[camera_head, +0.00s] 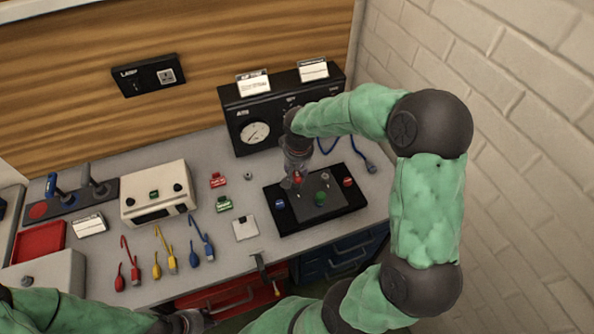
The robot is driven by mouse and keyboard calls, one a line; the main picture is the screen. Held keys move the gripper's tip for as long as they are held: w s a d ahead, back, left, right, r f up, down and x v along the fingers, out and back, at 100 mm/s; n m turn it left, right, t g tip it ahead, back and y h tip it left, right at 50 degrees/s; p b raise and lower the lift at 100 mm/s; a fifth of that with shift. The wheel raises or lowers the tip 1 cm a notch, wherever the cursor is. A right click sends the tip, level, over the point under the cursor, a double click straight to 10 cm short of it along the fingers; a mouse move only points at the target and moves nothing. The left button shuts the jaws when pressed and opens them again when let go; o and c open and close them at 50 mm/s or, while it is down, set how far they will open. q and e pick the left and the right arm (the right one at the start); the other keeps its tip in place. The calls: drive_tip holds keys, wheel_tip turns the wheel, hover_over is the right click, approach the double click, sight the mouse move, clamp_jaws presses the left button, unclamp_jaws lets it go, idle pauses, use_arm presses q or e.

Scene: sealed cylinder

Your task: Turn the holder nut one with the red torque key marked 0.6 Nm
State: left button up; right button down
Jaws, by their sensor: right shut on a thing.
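My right gripper (297,168) is above the back left part of the black holder plate (330,223), pointing down. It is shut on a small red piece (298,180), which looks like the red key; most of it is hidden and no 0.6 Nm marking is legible. The piece's lower end is close to the grey panel (310,210) of the holder; I cannot tell whether it touches a nut. Nut one cannot be made out. Blue (280,204), green (320,199) and red (348,182) round parts sit on the holder. My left gripper (203,320) is at the bottom edge, its fingers unclear.
Red (124,260), yellow (165,250) and blue (202,240) tools lie on the grey bench left of the holder. A black gauge box (252,132) stands behind. A white instrument (157,193), a red tray (38,242) and a white card (245,229) are on the bench.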

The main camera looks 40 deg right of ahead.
drive_tip(key=shift+f, duration=0.1)
idle(0.6)
drive_tip(key=shift+m+b, duration=0.3)
drive_tip(key=shift+b, duration=0.05)
drive_tip(key=shift+m+b, duration=0.75)
drive_tip(key=shift+m, duration=0.15)
drive_tip(key=shift+w+m+h+b, duration=0.1)
drive_tip(key=shift+m+h+b, duration=0.2)
drive_tip(key=shift+m+b, duration=1.3)
drive_tip(key=shift+m, duration=0.7)
drive_tip(key=shift+r+m+g+b, duration=0.15)
drive_tip(key=shift+m+b, duration=0.1)
drive_tip(key=shift+m, duration=0.45)
drive_tip(key=shift+r+m+g+b, duration=0.1)
drive_tip(key=shift+m+g+b, duration=0.1)
drive_tip(key=shift+m, duration=0.5)
drive_tip(key=shift+d+m, duration=0.1)
drive_tip(key=shift+m, duration=0.3)
